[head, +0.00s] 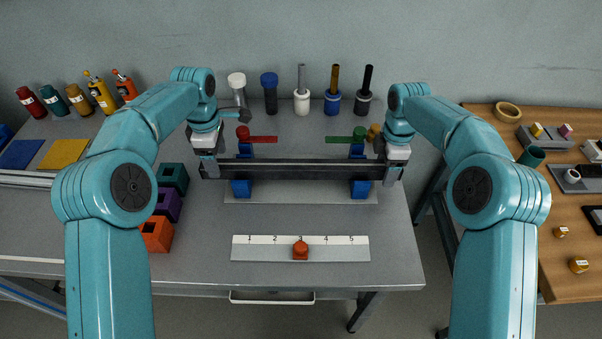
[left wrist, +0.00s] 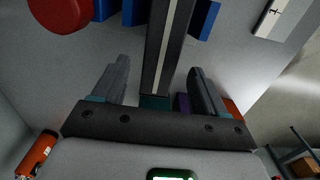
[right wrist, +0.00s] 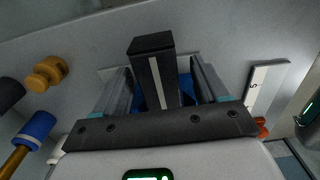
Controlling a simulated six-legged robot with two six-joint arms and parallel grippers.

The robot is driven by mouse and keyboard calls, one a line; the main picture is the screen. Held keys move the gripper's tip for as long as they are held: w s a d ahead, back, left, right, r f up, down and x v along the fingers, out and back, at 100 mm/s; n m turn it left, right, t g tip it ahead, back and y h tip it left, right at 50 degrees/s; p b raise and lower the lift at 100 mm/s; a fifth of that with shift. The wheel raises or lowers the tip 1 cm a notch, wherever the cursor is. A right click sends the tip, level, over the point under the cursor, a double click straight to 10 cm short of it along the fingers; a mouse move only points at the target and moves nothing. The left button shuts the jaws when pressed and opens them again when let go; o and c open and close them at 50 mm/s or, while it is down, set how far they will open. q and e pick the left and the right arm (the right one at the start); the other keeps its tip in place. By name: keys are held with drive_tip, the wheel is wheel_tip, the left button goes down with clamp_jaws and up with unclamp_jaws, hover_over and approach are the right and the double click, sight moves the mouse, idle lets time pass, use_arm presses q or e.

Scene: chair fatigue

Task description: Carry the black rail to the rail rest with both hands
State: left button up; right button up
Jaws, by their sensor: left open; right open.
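The black rail (head: 300,169) lies level from left to right, a pale line along its top. It sits between blue blocks (head: 241,188) at its left and blue blocks (head: 360,188) at its right, on a pale plate (head: 300,192); whether it rests fully on them I cannot tell. My left gripper (head: 209,168) is open at its left end; in the left wrist view the rail (left wrist: 165,60) runs between the parted fingers. My right gripper (head: 393,173) is open at its right end; in the right wrist view the rail end (right wrist: 153,60) stands between the fingers.
A red-knobbed lever (head: 260,138) and a green lever (head: 340,139) lie behind the rail. A numbered strip (head: 300,240) with an orange knob is in front. Coloured bins (head: 168,205) stand left, upright tools (head: 302,100) at the back. A wooden table (head: 560,200) is right.

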drive_tip(key=shift+r, duration=0.2)
use_arm(q)
wheel_tip(320, 180, up, 9)
use_arm(e)
wheel_tip(320, 180, up, 12)
drive_tip(key=shift+f, duration=0.2)
idle(0.4)
